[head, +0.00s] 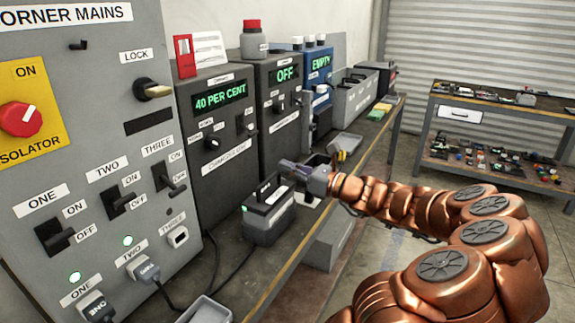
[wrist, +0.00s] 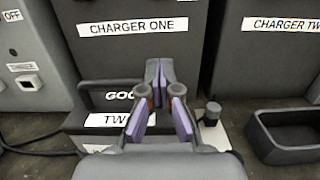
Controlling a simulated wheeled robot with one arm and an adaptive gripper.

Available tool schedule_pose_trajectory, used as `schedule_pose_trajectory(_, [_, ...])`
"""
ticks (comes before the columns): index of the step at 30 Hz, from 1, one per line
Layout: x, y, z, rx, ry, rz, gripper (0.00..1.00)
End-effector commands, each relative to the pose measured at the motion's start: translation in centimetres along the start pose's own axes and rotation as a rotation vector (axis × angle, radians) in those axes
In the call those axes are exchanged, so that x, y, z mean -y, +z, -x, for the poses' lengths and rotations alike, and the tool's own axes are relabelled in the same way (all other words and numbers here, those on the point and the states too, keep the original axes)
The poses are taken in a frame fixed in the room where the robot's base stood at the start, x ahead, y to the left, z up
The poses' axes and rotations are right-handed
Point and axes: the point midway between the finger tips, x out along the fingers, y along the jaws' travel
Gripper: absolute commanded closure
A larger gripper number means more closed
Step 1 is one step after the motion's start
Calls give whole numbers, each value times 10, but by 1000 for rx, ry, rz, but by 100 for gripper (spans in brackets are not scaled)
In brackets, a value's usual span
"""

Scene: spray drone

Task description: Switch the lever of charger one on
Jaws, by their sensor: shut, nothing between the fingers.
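Charger one (head: 222,165) is a dark grey box on the bench, and its green display reads 40 PER CENT. Its small lever (head: 247,126) sits at the right of its front, with a knob (head: 212,143) to the left; the lever's exact position is too small to tell. In the wrist view the lower front of charger one (wrist: 130,52) shows its label, with lever and display out of frame. My gripper (head: 287,167) is shut and empty in front of the chargers, apart from the lever. Its purple fingers (wrist: 158,75) meet in the wrist view.
A battery (head: 268,222) labelled GOOD stands before charger one, below my gripper. Charger two (head: 278,110), reading OFF, stands to the right, then a blue unit (head: 318,75) reading EMPTY. The mains panel (head: 75,150) with several levers is at left. A dark tray (wrist: 285,140) lies right.

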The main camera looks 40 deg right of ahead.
Motion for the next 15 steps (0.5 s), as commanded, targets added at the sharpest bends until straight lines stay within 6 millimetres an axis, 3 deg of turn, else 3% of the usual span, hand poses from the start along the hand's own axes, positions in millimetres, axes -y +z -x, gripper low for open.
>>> schedule_pose_trajectory(15, [0, 0, -63, -2, 2, 3, 100])
